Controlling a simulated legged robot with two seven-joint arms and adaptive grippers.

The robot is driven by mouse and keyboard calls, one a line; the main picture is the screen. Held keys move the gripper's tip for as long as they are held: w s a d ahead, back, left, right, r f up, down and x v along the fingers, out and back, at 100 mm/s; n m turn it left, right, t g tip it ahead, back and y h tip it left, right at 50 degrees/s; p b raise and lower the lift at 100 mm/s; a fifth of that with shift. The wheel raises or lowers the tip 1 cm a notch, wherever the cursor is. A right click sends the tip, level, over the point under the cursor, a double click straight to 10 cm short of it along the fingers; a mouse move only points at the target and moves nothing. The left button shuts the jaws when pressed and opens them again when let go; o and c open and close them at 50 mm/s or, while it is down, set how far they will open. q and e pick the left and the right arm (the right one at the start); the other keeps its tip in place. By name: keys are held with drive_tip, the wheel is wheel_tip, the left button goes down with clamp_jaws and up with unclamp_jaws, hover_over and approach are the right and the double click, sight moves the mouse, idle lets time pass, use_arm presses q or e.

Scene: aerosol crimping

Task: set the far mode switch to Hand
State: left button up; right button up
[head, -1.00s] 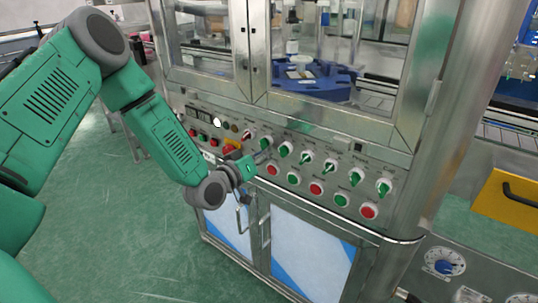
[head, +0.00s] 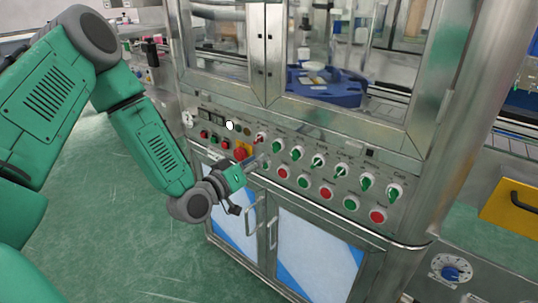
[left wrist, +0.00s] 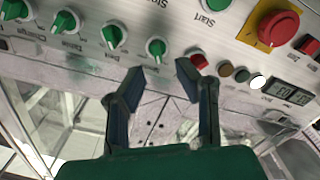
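The control panel (head: 310,165) has a top row of rotary switches and a lower row of push buttons. My right gripper is out of view.
A red emergency button on a yellow plate (left wrist: 272,27) stands close by, with small lamps and a digital display (left wrist: 290,94). Several green switches line the row. Cabinet doors with handles (head: 272,230) lie below, and glass guards above.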

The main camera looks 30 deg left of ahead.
use_arm(q)
drive_tip(key=s, duration=0.1)
drive_tip(key=s+f, duration=0.1)
drive_tip(key=s, duration=0.2)
drive_tip(key=shift+s+d+f, duration=0.1)
drive_tip(key=shift+s+f, duration=0.2)
drive_tip(key=shift+s, duration=0.1)
drive_tip(key=shift+a+f, duration=0.1)
drive_tip(key=shift+a, duration=0.1)
drive_tip(key=s+d+f+m+g+h, duration=0.1)
drive_tip(key=s+d+f+m+g, duration=0.1)
drive_tip(key=s+d+f+g, duration=0.35)
drive_tip(key=s+d+f+m+g, duration=0.1)
drive_tip(key=s+d+f+g, duration=0.15)
drive_tip(key=f, duration=0.55)
drive_tip(key=s+d+f+m+g+y, duration=0.1)
drive_tip(key=s+f+g, duration=0.3)
drive_tip(key=s, duration=0.5)
drive_tip(key=s+d+f+m+g+y, duration=0.1)
drive_tip(key=s+f+g, duration=0.4)
drive_tip(key=s, duration=0.5)
drive_tip(key=shift+f+m+y, duration=0.3)
drive_tip(key=shift+m, duration=0.2)
